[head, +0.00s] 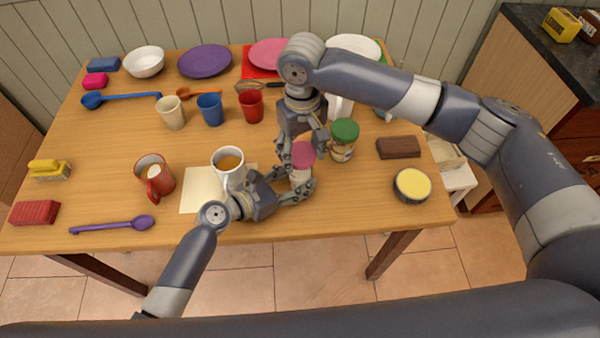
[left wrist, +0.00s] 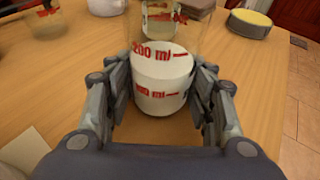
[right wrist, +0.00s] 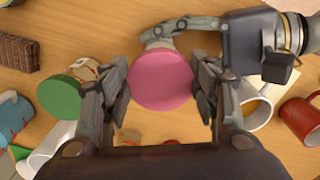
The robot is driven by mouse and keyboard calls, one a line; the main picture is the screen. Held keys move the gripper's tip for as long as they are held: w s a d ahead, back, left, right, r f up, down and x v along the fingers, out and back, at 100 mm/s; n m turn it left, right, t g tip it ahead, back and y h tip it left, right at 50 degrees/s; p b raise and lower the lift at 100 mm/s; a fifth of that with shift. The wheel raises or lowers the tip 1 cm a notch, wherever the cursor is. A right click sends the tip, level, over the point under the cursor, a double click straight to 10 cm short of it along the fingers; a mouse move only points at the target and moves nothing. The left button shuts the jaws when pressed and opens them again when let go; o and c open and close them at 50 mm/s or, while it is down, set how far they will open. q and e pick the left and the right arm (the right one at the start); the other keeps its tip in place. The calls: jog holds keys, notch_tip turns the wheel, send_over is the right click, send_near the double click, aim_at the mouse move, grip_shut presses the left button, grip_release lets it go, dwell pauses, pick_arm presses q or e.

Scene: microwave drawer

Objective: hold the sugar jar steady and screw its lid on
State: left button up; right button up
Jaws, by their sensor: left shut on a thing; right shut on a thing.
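The sugar jar (head: 299,178) is a clear vessel with white contents and red ml markings, standing upright near the table's front. It fills the middle of the left wrist view (left wrist: 162,85). My left gripper (head: 299,188) is shut around its body from the left. The pink lid (head: 302,154) is over the jar's mouth, and my right gripper (head: 302,146) is shut on it from above. In the right wrist view the lid (right wrist: 161,80) is round and between both fingers. I cannot tell whether the lid is seated or just above the rim.
A green-lidded jar (head: 343,140) stands close on the right. A white mug (head: 228,164) of brown drink is close on the left. A red mug (head: 155,178), a brown block (head: 398,147) and a yellow-topped tin (head: 412,185) stand farther out. The front table strip is mostly clear.

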jog(key=shift+f, duration=1.1)
dwell(3.3)
dwell(0.3)
pick_arm(q)
jog(key=c, duration=0.7)
pick_arm(e)
jog(key=o, duration=0.8)
jog(key=c, duration=1.2)
jog(key=shift+c, duration=0.3)
